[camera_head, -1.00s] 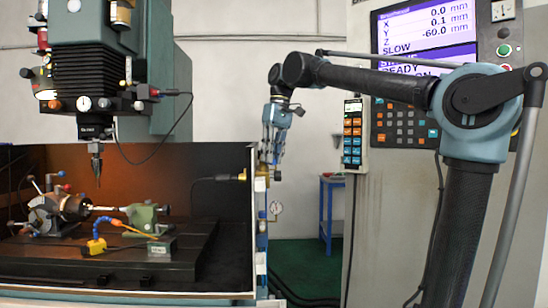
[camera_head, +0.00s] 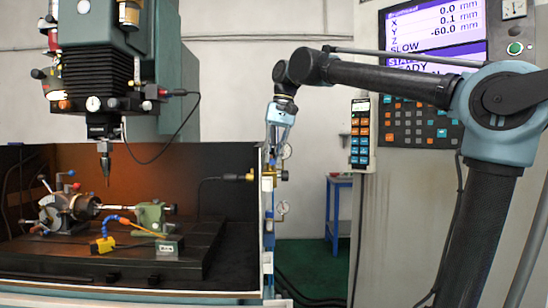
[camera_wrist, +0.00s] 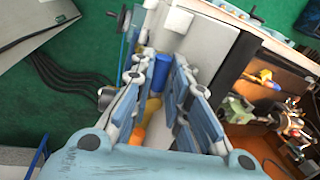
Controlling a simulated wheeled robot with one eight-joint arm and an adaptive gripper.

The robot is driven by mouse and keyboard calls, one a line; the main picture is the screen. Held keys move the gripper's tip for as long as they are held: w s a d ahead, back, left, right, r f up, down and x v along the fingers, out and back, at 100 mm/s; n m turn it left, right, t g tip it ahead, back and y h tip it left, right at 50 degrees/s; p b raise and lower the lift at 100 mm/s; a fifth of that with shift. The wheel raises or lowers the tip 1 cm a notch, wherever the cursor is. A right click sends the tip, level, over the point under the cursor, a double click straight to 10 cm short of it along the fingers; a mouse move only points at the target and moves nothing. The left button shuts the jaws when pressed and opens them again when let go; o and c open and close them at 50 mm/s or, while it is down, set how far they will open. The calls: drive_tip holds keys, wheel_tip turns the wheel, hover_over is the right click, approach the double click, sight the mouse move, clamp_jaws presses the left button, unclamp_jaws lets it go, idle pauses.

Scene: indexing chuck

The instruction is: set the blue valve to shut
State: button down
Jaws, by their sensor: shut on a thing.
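My gripper (camera_head: 271,150) points down at the narrow panel edge beside the machine enclosure, in the middle of the head view. In the wrist view, its two fingers (camera_wrist: 158,66) reach up either side of a blue cylindrical part, which I take to be the blue valve's handle (camera_wrist: 160,73). The gripper is shut on it near the fingertips. In the head view the handle is hidden by the fingers, with brass fittings (camera_head: 268,172) just below. The handle's exact setting cannot be read.
A gauge (camera_head: 282,207) hangs below the fittings. The machine enclosure (camera_head: 215,165) with a spindle above stands left, the control pendant (camera_head: 360,135) right. An orange part (camera_wrist: 137,136) lies between the fingers, deeper in the wrist view. Green floor and a blue stand (camera_head: 338,212) are behind.

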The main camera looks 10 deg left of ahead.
drive_tip(key=shift+w, duration=0.1)
drive_tip(key=c, duration=1.5)
unclamp_jaws()
drive_tip(key=shift+w, duration=0.1)
drive_tip(key=shift+c, duration=0.2)
drive_tip(key=shift+r, duration=0.1)
drive_tip(key=shift+r, duration=0.25)
wheel_tip(320, 180, up, 7)
drive_tip(key=d, duration=0.1)
drive_tip(key=shift+w+d, duration=0.25)
drive_tip(key=shift+d, duration=0.05)
drive_tip(key=shift+c, duration=0.6)
